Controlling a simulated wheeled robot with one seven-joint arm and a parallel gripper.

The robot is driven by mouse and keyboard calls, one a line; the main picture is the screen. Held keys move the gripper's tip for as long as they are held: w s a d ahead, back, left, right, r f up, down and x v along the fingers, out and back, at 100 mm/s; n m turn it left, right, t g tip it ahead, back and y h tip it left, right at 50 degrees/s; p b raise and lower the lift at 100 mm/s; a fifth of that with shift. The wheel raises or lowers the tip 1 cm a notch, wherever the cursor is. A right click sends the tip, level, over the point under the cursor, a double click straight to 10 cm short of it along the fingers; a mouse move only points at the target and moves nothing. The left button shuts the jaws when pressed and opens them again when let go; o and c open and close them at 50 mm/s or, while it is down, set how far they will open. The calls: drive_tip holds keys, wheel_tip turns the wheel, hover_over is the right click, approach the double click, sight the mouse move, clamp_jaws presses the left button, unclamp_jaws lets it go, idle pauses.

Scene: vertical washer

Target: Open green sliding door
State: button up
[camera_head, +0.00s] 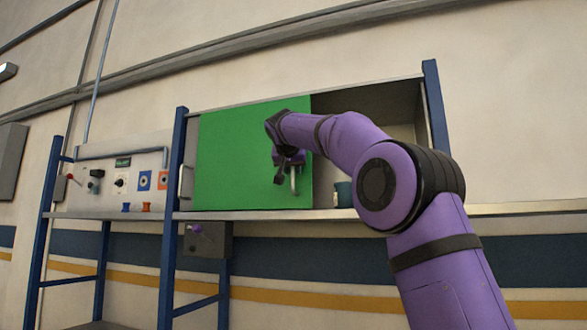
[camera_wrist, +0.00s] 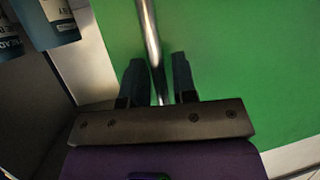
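The green sliding door (camera_head: 235,160) covers the left and middle of the cabinet front in the head view, and it fills much of the wrist view (camera_wrist: 240,60). The cabinet is uncovered to the right of the door. A vertical metal bar handle (camera_head: 294,181) stands near the door's right edge. My gripper (camera_head: 287,172) is at this handle. In the wrist view the handle (camera_wrist: 152,40) runs between my two fingers (camera_wrist: 158,82), which stand apart with narrow gaps on either side of it. The gripper is open around the handle.
Labelled dark-blue containers (camera_wrist: 55,22) stand inside the uncovered part, and one also shows in the head view (camera_head: 343,194). Blue posts (camera_head: 435,105) frame the cabinet. A second handle (camera_head: 184,182) is at its left end. A control panel (camera_head: 120,182) stands further left.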

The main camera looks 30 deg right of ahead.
drive_tip(key=shift+o, duration=0.6)
drive_tip(key=v, duration=1)
drive_tip(key=shift+s+a, duration=0.3)
drive_tip(key=shift+r, duration=0.1)
drive_tip(key=s+a+f+n+g+y, duration=0.1)
drive_tip(key=s+a+f+n+y, duration=0.1)
drive_tip(key=s+f, duration=1)
drive_tip(key=s+a+f+n+g+y, duration=0.2)
drive_tip(key=s+f, duration=1)
drive_tip(key=f, duration=0.6)
drive_tip(key=s+a+f+n+g+y, duration=0.2)
drive_tip(key=s+f+n+y, duration=0.1)
drive_tip(key=s+f, duration=0.9)
wheel_tip(320, 180, down, 3)
drive_tip(key=shift+s+a+f+n+y, duration=0.2)
drive_tip(key=shift+s+a+n+y, duration=0.15)
drive_tip(key=shift+y, duration=0.25)
